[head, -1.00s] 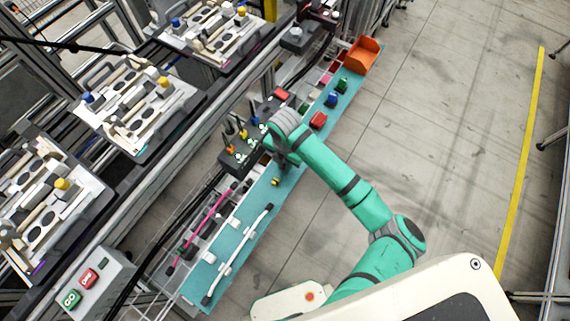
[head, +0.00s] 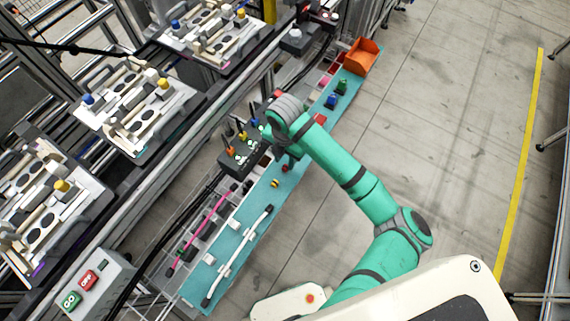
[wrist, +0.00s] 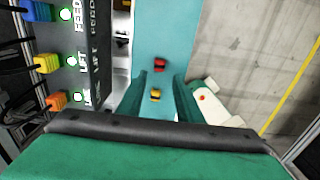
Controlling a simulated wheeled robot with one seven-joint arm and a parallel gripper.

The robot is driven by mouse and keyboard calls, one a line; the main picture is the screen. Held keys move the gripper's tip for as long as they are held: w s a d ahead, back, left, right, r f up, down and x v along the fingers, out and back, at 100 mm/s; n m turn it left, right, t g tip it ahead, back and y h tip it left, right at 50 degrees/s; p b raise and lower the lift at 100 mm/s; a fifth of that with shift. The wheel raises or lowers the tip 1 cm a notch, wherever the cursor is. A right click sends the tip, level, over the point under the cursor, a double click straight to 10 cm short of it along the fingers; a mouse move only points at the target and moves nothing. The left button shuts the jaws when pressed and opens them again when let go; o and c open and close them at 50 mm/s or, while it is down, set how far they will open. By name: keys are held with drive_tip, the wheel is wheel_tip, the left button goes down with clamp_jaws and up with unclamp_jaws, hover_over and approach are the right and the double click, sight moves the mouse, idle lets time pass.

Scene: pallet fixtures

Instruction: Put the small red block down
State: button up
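The small red block (head: 285,168) lies on the teal strip (head: 240,225), with a small yellow-and-black block (head: 275,183) a little nearer the strip's lower-left end. In the wrist view, the red block (wrist: 159,64) appears just beyond the gap between my fingertips, and the yellow-and-black block (wrist: 155,95) shows between the two fingers. My gripper (wrist: 161,76) is open, its green fingers clearly apart on either side, with nothing clasped. In the head view, my arm's end partly hides the gripper, which is close beside the red block.
A dark panel with coloured connectors (head: 240,150) stands along the strip's left side. A white handle bar (head: 238,255) lies on the lower strip. Blue (head: 331,101) and green (head: 342,87) blocks and an orange bin (head: 361,56) are towards the far end. Open floor lies right.

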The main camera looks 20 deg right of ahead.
sight(285, 168)
wheel_tip(285, 168, up, 6)
drive_tip(key=shift+r, duration=0.2)
idle(0.7)
